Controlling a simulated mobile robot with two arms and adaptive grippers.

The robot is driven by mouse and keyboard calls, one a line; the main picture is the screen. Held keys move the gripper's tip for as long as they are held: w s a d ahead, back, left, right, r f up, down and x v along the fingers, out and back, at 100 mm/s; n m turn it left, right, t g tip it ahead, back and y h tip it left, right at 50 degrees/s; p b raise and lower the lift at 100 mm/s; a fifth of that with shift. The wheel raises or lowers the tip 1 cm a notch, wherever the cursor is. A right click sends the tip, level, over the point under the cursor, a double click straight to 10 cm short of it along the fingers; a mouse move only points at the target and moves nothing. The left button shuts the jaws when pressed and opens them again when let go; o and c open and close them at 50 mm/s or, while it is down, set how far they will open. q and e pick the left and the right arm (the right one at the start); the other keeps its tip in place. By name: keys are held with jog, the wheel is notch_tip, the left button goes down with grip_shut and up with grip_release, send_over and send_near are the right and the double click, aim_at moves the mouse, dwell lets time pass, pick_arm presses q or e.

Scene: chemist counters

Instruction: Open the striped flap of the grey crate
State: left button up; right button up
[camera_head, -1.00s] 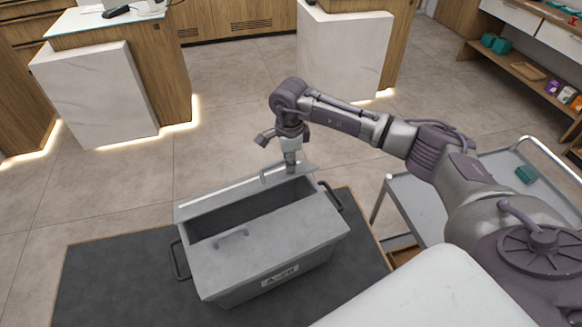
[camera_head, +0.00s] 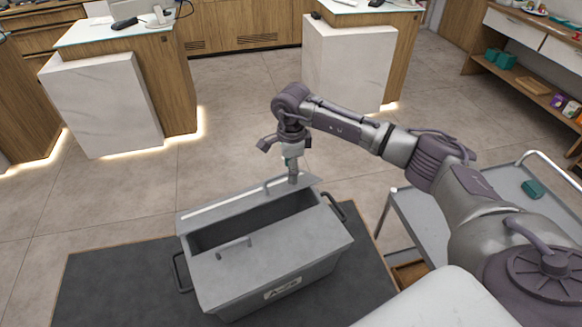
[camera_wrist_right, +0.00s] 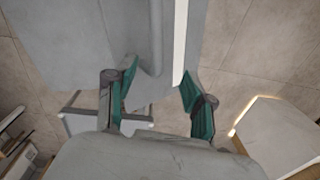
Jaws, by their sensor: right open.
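The grey crate (camera_head: 265,276) stands on a dark mat, with a label on its front. Its far flap, the striped flap (camera_head: 235,207), has a white stripe and is swung up, leaving a dark gap into the crate. My left gripper is not in view.
A grey trolley (camera_head: 428,222) with a teal box (camera_head: 533,189) stands right of the crate. White-fronted counters (camera_head: 103,104) stand behind. Tiled floor (camera_head: 230,145) beyond the crate is free. The dark mat (camera_head: 100,290) is bare on the left.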

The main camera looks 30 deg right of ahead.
notch_tip(320, 180, up, 12)
jog(key=shift+s, duration=0.3)
